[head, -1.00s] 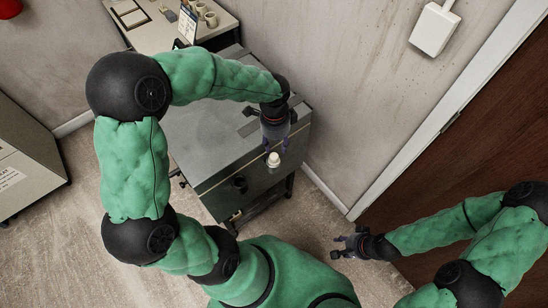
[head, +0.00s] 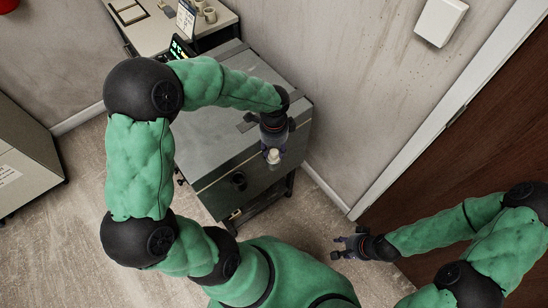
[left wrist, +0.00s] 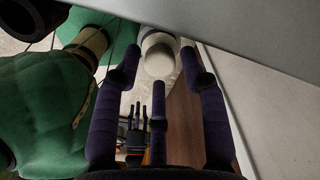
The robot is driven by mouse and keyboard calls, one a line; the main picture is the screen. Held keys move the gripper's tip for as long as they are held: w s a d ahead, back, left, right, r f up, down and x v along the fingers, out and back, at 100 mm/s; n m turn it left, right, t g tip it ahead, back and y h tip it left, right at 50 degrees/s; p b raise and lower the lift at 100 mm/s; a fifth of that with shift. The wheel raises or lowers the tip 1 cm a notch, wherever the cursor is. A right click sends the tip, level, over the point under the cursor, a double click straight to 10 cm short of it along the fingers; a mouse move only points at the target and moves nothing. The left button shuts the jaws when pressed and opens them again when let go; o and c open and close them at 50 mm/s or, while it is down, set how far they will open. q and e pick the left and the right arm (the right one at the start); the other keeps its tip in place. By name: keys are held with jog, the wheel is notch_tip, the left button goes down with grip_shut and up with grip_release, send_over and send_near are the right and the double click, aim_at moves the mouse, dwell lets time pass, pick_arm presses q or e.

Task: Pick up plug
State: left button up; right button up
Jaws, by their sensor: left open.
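The plug, a small whitish rounded piece (head: 273,157), is at the upper front edge of the grey metal cabinet, right of a black knob. In the left wrist view the plug (left wrist: 158,58) shows between the far ends of my dark fingers. My left gripper (head: 272,152) is open, pointing down, with its fingers around the plug; I cannot tell whether they touch it. My right gripper (head: 341,247) is low, right of the cabinet and away from the plug; its fingertips look apart with nothing between them.
The grey cabinet (head: 215,130) has a black knob (head: 239,181) on its front. Behind it a bench (head: 160,30) holds cups and a small display. A wall (head: 350,90) and a brown door (head: 480,150) stand to the right. Open floor lies left of the cabinet.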

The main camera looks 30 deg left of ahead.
pick_arm(q)
notch_tip(320, 180, down, 2)
jog(key=shift+f, duration=0.15)
grip_shut()
